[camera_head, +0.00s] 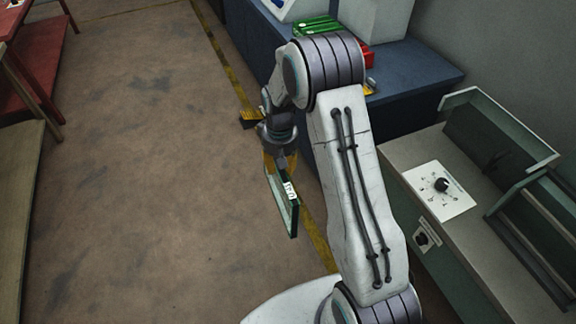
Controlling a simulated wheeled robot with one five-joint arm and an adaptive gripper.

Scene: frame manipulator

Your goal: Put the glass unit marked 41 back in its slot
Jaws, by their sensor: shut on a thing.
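My gripper (281,160) is shut on a flat glass unit (283,205) with a dark green edge. It holds the unit by its upper end, hanging tilted over the open floor. A white label (290,191) with dark characters is on the unit's edge; I cannot read it surely. The fingertips are small and partly hidden by the wrist above them. At the right stands a grey-green cabinet with a rack (528,180) of upright frames on top, cut off by the picture's edge. I cannot tell which slot belongs to the unit.
A white dial panel (440,191) lies on the cabinet top before the rack. A dark blue bench (415,75) carries green and red items and pale boxes behind my arm. Red and wooden furniture stands at the left. The brown floor (150,150) between is clear.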

